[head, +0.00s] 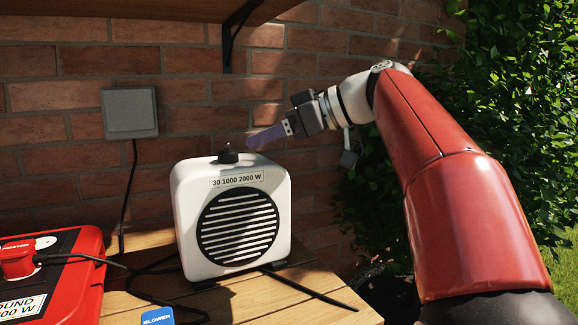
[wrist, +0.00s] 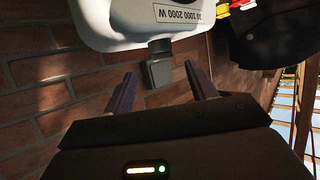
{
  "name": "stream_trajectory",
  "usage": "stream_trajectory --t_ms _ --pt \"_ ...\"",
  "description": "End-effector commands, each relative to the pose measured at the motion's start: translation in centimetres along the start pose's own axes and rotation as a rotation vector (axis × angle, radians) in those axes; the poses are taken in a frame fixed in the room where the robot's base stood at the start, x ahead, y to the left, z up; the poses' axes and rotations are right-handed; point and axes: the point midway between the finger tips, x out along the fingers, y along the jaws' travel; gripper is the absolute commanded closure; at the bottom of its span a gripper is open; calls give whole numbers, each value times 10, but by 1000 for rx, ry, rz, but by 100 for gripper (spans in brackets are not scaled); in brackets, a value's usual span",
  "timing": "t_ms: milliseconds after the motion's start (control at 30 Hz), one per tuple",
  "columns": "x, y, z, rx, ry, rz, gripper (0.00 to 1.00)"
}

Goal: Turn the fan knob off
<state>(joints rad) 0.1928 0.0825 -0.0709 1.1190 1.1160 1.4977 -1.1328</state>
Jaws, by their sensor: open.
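The fan heater (head: 232,215) is a white box with a round black grille, standing upright on the wooden table. Its label reads "30 1000 2000 W". The dark fan knob (head: 228,155) sits on its top; I cannot read its setting. My gripper (head: 258,138) is just right of the knob and slightly above it, apart from it. In the wrist view the heater (wrist: 125,20) appears upside down at the top. The knob (wrist: 160,46) shows beyond my fingertips, roughly between them. My gripper (wrist: 166,82) is open and empty there.
A grey box (head: 130,112) is fixed to the brick wall (head: 60,95). A red case (head: 80,275) with a plugged cable stands at the left. A blue "BLOWER" tag (head: 158,317) lies in front. A wooden shelf (head: 150,8) with a black bracket (head: 230,35) hangs above.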

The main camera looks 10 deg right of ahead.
Motion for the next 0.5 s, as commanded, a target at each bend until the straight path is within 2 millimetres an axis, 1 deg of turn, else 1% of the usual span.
stream_trajectory --t_ms 33,100,233,500 --pt "7 -9 1 0 3 2 44" --pt "12 -12 -1 2 5 8 44" --pt "28 -12 -3 5 5 7 44" --pt "70 -11 -4 5 5 8 44"
